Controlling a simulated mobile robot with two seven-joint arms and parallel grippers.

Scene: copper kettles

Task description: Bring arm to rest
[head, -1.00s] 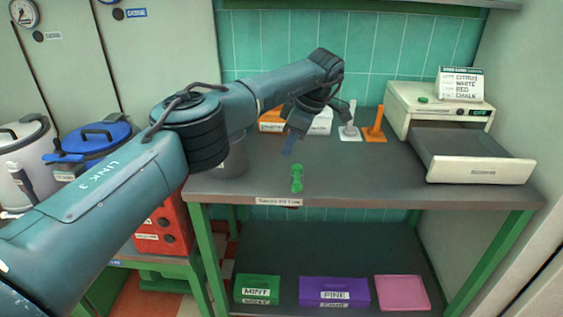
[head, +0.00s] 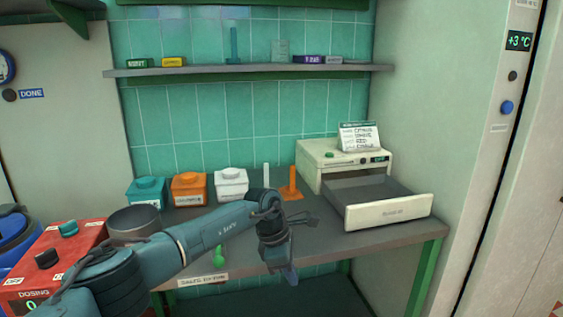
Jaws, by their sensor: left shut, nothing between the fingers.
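My left arm (head: 210,232) reaches in from the lower left and across the front of the bench. Its gripper (head: 288,274) points down near the bench's front edge, shut and empty. The gripper is to the right of a small green object (head: 219,258) on the bench and apart from it. My forearm passes in front of part of the bench top. My right gripper is not in view.
The bench (head: 350,243) holds a cream machine (head: 318,161) with its drawer (head: 388,212) pulled out. Teal (head: 146,192), orange (head: 188,189) and white (head: 231,184) containers stand at the back. A grey pot (head: 134,225) and red dosing box (head: 50,268) are left. A shelf (head: 250,70) hangs above.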

